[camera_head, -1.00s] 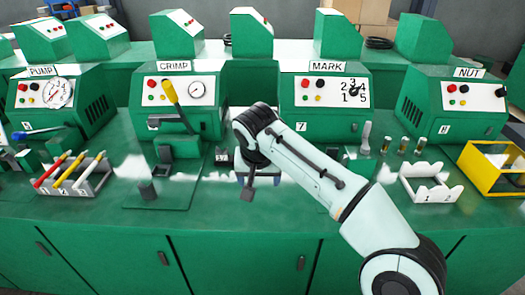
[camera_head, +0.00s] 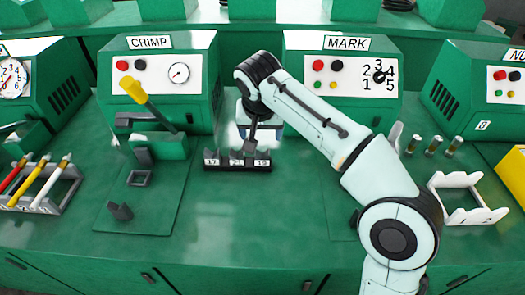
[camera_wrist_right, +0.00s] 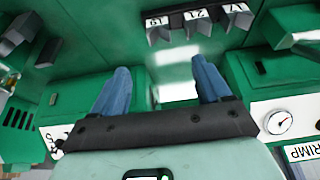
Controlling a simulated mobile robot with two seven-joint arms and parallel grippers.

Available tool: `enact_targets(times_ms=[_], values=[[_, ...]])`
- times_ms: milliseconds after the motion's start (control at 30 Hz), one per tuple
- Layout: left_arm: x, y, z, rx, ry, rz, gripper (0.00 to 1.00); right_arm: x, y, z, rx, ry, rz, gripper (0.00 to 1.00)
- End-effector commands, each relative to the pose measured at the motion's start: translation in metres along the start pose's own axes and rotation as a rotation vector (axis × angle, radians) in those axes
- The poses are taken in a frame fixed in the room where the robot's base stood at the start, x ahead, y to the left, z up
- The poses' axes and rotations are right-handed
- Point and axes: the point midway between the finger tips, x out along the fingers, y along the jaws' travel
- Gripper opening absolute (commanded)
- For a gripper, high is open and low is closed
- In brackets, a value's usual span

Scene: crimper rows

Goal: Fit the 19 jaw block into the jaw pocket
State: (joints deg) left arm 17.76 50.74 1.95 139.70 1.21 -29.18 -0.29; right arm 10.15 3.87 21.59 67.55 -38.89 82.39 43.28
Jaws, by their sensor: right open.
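A black rack (camera_head: 237,166) stands on the bench, with numbered jaw blocks in its slots. The 19 jaw block (camera_head: 261,159) appears to be in its right slot; upside down in the right wrist view, its label (camera_wrist_right: 160,22) is at the left. My right gripper (camera_head: 259,128) is above and behind the rack, partly hidden by its own wrist. In the right wrist view my right gripper (camera_wrist_right: 160,68) has its blue fingers apart with nothing between them. A small square jaw pocket (camera_head: 139,178) lies on the crimp station's plate, left of the rack. My left gripper is out of view.
The crimp lever with a yellow handle (camera_head: 147,97) rises behind the pocket. A short dark post (camera_head: 120,211) stands in front of it. A white rack (camera_head: 462,181) is at the right. The bench before the black rack is clear.

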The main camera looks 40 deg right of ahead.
Motion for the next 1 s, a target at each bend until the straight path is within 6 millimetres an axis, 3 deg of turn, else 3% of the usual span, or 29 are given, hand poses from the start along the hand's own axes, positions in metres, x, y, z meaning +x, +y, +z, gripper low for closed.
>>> enact_targets(times_ms=[333,667,867,1000], values=[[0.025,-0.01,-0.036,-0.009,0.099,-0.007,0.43,0.066,0.001,0.001,-0.001,-0.004,0.004,0.77],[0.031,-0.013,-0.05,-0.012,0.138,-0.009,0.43,0.087,0.001,-0.001,0.0,-0.002,0.002,0.77],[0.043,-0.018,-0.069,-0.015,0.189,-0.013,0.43,0.118,0.002,-0.004,0.001,-0.004,0.003,0.77],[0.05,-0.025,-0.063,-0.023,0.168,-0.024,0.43,0.132,0.002,-0.004,0.0,-0.002,0.001,0.77]])
